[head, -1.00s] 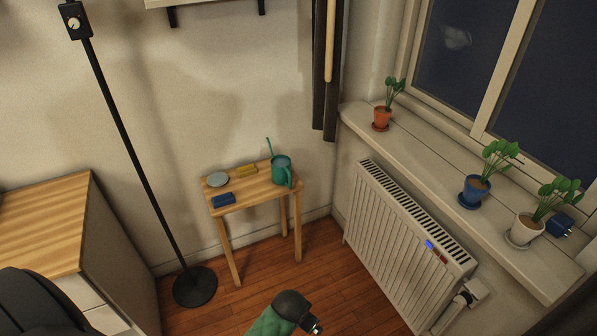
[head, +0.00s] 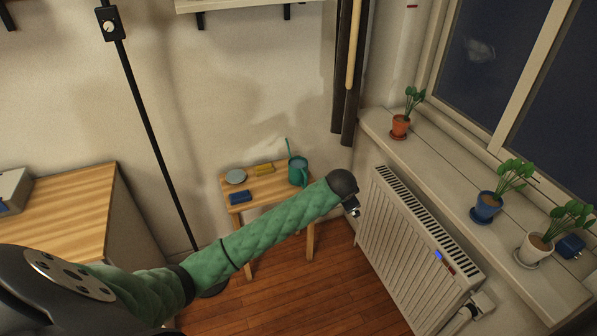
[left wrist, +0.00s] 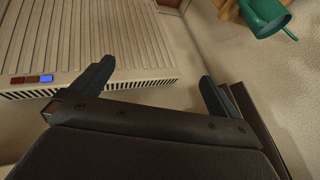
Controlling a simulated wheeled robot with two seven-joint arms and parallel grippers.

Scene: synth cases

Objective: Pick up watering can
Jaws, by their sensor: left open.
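The teal watering can (head: 298,169) stands upright at the right end of a small wooden table (head: 263,190) in the head view. Its thin spout points up at its back left. In the left wrist view the can (left wrist: 266,14) is cut off by the top right edge. My left gripper (left wrist: 157,85) is open, with nothing between its fingers, and is apart from the can. In the head view my green-sleeved left arm reaches across to the right of the table, and its gripper is mostly hidden behind the wrist. My right gripper is out of view.
A grey dish (head: 236,176), a yellow item (head: 265,169) and a blue item (head: 240,196) share the small table. A white radiator (head: 410,250) stands close right of my left wrist. Potted plants line the windowsill (head: 440,170) above it. A black lamp pole (head: 150,135) stands left.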

